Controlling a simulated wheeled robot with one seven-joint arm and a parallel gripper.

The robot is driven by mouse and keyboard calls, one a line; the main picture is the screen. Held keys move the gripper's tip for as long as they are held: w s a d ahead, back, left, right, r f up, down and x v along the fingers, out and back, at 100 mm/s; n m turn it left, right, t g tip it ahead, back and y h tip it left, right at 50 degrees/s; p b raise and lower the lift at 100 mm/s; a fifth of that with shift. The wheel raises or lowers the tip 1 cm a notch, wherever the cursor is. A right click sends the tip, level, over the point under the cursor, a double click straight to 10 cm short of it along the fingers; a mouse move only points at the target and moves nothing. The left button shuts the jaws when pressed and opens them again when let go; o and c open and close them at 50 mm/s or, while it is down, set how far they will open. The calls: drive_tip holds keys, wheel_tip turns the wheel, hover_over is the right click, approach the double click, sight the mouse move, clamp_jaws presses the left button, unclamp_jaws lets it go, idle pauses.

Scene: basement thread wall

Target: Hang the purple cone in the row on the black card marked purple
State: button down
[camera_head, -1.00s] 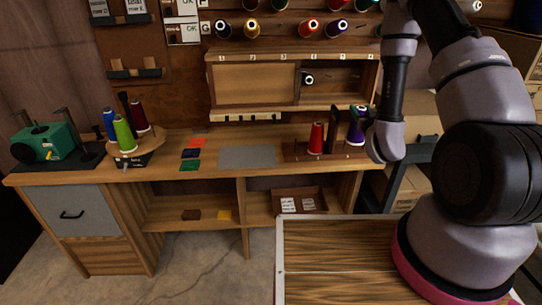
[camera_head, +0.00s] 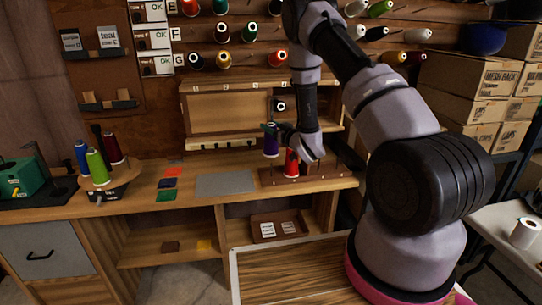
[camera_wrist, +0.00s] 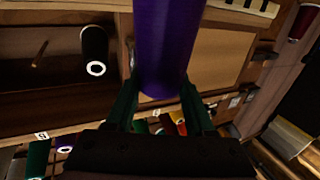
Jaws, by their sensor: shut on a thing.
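The purple cone (camera_head: 271,143) is in my gripper (camera_head: 273,129), held upright above the workbench, just left of the red cone (camera_head: 291,163) on the wooden stand. In the wrist view the purple cone (camera_wrist: 166,45) fills the upper middle, between the two dark green fingers of my gripper (camera_wrist: 160,100). The pegboard rows on the back wall hold several cones, with row letters such as F and G at their left ends. Small white cards (camera_head: 108,36) stand in a holder at the upper left; one seems to read teal. I cannot make out a black card marked purple.
A shallow wooden cabinet (camera_head: 230,105) with numbered top stands behind the bench. A grey mat (camera_head: 225,183) and coloured cards (camera_head: 167,184) lie on the bench. A stand with blue, green (camera_head: 97,167) and dark red cones is at left. Cardboard boxes (camera_head: 467,85) fill the right.

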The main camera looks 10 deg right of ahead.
sight(273, 152)
wheel_tip(273, 152, down, 10)
drive_tip(key=shift+d+f, duration=0.1)
drive_tip(key=shift+f, duration=0.3)
drive_tip(key=shift+c, duration=1.3)
unclamp_jaws()
